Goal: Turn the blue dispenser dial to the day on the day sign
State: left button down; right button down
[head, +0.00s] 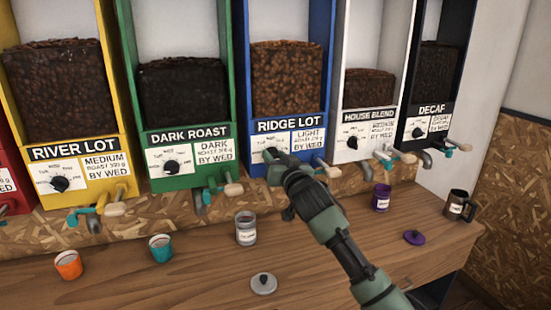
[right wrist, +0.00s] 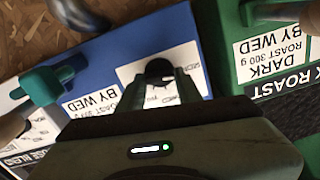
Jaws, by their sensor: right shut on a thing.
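The dial's pointer direction cannot be read. A label (head: 308,139) on the blue dispenser reads LIGHT, BY WED. No separate day sign is visible. My left gripper is not in view.
Green (head: 180,90), yellow (head: 65,110), white (head: 365,100) and black (head: 435,90) dispensers flank the blue one, with taps below.

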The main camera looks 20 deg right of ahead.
jog(key=shift+m, duration=0.4)
jog(key=m, duration=0.2)
jog(key=shift+m, duration=0.4)
jog(key=shift+d+m+p, duration=0.1)
jog(key=shift+m+p, duration=0.95)
jog(key=shift+m, duration=1.05)
jog(key=shift+f, duration=0.1)
jog(key=c, duration=1)
grip_release()
jog(key=shift+o, duration=0.2)
